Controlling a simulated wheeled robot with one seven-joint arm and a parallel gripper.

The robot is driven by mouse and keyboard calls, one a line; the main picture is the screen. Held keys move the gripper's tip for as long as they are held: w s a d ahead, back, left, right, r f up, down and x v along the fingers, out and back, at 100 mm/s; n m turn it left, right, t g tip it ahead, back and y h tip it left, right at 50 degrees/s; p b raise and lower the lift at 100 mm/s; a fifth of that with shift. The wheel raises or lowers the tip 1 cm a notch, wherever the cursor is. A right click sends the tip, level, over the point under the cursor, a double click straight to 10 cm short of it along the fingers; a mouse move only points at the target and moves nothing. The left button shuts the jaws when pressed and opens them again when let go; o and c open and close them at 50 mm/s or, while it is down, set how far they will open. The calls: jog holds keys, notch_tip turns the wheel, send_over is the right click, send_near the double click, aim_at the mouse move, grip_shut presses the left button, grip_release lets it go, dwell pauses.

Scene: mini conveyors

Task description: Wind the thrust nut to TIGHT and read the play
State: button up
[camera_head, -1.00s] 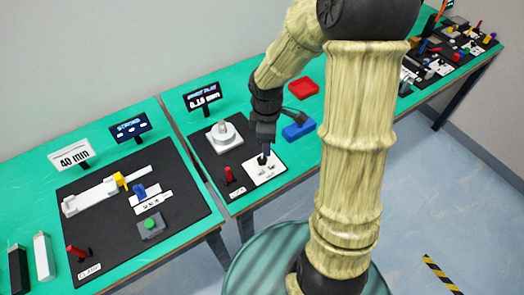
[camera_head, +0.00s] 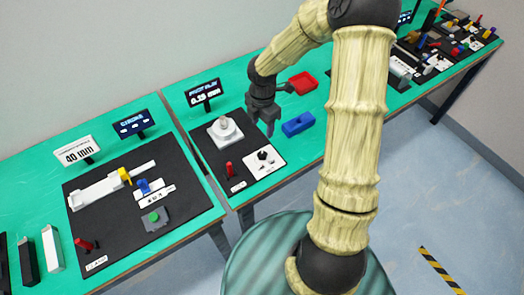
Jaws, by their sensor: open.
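A small dark knob (camera_head: 263,155) stands on a white marked plate (camera_head: 268,164) at the front right of a black board. It may be the thrust nut; its marks are too small to read. A white round fitting (camera_head: 224,129) with a grey top sits behind it on the same board. A dark display (camera_head: 203,92) at the back shows a value that looks like 0.25 mm. My gripper (camera_head: 261,128) is open and empty, above and behind the knob and apart from it.
A red lever (camera_head: 229,168) stands left of the plate. A blue tray (camera_head: 297,124) and a red tray (camera_head: 302,83) lie to the right. Another board (camera_head: 190,215) with a slide, yellow and blue parts and a green button is at left.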

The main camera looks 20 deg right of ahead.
aim_at(262, 154)
notch_tip(262, 154, down, 15)
jog(key=shift+f, duration=0.2)
dwell(0.3)
jog(key=shift+c, duration=0.2)
jog(key=c, duration=0.9)
